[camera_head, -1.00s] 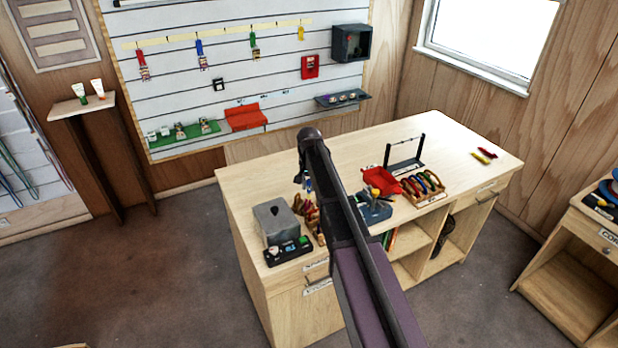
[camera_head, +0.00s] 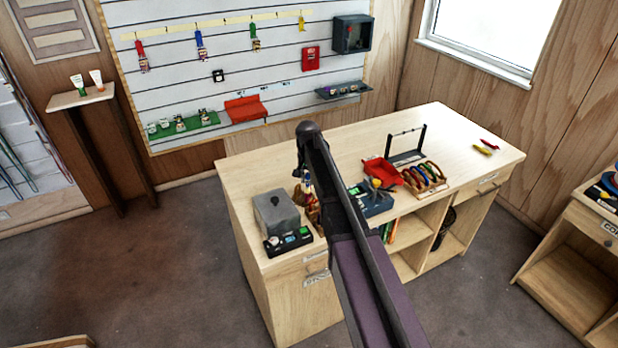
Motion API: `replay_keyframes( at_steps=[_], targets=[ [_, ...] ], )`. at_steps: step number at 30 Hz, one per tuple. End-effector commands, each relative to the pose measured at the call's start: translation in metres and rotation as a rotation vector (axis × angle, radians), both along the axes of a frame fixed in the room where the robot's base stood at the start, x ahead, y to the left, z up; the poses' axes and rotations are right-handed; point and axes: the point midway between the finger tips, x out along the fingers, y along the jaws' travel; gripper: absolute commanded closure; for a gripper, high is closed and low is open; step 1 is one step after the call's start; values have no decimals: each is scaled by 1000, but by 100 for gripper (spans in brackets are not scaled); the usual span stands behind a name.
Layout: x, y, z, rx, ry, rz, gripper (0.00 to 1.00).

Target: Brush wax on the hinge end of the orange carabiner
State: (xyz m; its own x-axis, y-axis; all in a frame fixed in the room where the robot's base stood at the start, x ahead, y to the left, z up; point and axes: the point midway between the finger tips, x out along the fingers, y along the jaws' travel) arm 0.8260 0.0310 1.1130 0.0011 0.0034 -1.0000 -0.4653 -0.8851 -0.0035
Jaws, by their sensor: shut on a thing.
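My gripper (camera_head: 299,170) is small and dark at the far end of my arm, above the left part of the workbench. Several coloured carabiners stand in a wooden rack (camera_head: 441,186) on the bench, apart from my gripper. I cannot clearly tell the orange carabiner from the others. I cannot pick out the wax.
A grey box (camera_head: 278,212) stands at the bench's left end behind a dark tray (camera_head: 288,242). A blue block (camera_head: 374,203) and a red bin (camera_head: 381,168) stand right of my arm. A dark frame (camera_head: 406,146) stands behind. The bench's right part is mostly clear.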

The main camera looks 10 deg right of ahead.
Motion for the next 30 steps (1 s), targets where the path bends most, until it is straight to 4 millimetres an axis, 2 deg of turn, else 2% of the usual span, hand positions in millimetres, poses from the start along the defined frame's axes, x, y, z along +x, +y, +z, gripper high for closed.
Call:
replay_keyframes(
  at_steps=[1, 16, 18, 30],
  targets=[
    [0, 0, -10, 0, 0, 0, 100],
    [0, -1, -54, 0, 0, -1, 100],
    [1, -8, -48, 0, 0, -1, 100],
    [3, -37, -47, 0, 0, 0, 100]
  ],
)
